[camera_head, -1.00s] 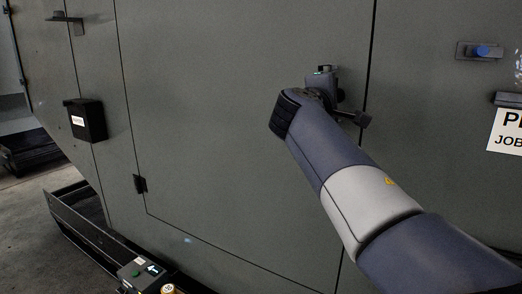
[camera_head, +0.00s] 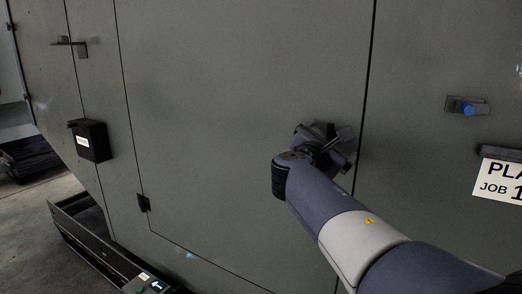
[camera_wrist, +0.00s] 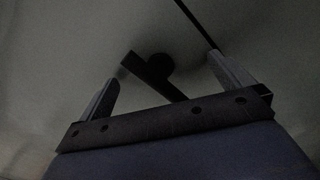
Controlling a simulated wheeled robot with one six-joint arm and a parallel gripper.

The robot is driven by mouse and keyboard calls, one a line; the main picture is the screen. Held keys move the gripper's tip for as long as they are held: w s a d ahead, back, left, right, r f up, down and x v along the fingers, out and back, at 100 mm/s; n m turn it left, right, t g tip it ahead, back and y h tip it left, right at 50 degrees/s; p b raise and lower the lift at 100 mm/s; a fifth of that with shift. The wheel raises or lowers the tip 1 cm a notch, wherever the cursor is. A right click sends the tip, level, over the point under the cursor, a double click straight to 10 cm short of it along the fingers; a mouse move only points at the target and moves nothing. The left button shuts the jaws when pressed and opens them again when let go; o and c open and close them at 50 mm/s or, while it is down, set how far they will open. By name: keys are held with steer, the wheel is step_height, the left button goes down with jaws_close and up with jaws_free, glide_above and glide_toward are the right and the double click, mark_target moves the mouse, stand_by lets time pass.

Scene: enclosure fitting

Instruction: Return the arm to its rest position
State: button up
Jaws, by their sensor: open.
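My arm reaches up from the lower right in the head view, and my gripper (camera_head: 330,143) is at the grey-green enclosure panel (camera_head: 230,110), just left of a vertical seam. In the wrist view my gripper (camera_wrist: 166,68) has its two fingers wide apart. A dark T-shaped handle (camera_wrist: 150,72) shows between and beyond the fingers, on the panel. I cannot tell how far the fingers are from it. In the head view the handle is hidden or merges with the gripper. Nothing is visibly held.
A black box (camera_head: 92,141) with a white label and a small bracket (camera_head: 70,43) are on the left panels. A blue knob (camera_head: 469,109) and a white sign (camera_head: 503,180) are at the right. A low dark tray (camera_head: 85,235) and a box with a green button (camera_head: 150,285) stand below.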

steer(key=n+p, duration=0.3)
steer(key=p, duration=0.1)
steer(key=shift+r+n, duration=0.2)
steer(key=shift+n, duration=0.2)
steer(key=shift+f+n+p, duration=0.15)
steer(key=shift+n+p, duration=0.65)
steer(key=shift+n, duration=0.1)
steer(key=shift+s, duration=0.1)
